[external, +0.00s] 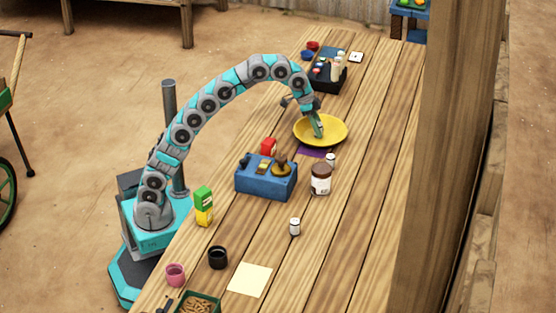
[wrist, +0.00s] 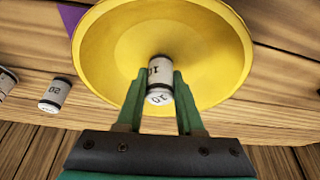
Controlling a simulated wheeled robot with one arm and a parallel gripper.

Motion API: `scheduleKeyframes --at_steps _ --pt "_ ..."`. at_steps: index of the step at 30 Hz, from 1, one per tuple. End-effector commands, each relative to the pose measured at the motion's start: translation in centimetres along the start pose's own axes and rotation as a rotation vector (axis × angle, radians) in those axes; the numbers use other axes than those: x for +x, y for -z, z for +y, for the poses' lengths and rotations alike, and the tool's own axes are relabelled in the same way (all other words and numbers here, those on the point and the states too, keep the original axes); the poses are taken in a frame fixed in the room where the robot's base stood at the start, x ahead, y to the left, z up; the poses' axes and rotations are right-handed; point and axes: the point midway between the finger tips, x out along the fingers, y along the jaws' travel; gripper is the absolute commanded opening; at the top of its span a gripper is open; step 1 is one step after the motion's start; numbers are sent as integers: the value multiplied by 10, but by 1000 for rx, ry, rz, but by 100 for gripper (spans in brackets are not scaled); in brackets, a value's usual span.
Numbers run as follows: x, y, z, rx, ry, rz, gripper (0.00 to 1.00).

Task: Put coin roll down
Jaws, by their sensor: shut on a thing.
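My gripper (external: 318,130) is shut on a white coin roll (wrist: 159,83) with dark bands and printed numerals. The roll sits between the green fingers, end toward the wrist camera. In the wrist view the roll is over the middle of the wide yellow dish (wrist: 95,62). The dish also shows in the external view (external: 338,126), towards the far end of the table. I cannot tell whether the roll touches the dish. The held roll is hidden by the gripper in the external view.
Another roll marked 20 (wrist: 54,96) lies beside the dish. A purple mat (external: 312,152) shows at the dish's near edge. The table's right side (external: 365,175) is clear.

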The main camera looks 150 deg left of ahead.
Motion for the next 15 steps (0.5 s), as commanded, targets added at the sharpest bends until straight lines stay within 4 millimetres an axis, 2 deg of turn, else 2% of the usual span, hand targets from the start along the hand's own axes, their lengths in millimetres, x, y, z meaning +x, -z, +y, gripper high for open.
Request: scheduleKeyframes --at_steps 3,4,12,15 --pt "2 -1 0 0 0 1 0" --pt "2 -1 0 0 0 2 37" --pt "2 -1 0 0 0 1 66" --pt "2 -1 0 0 0 1 66"
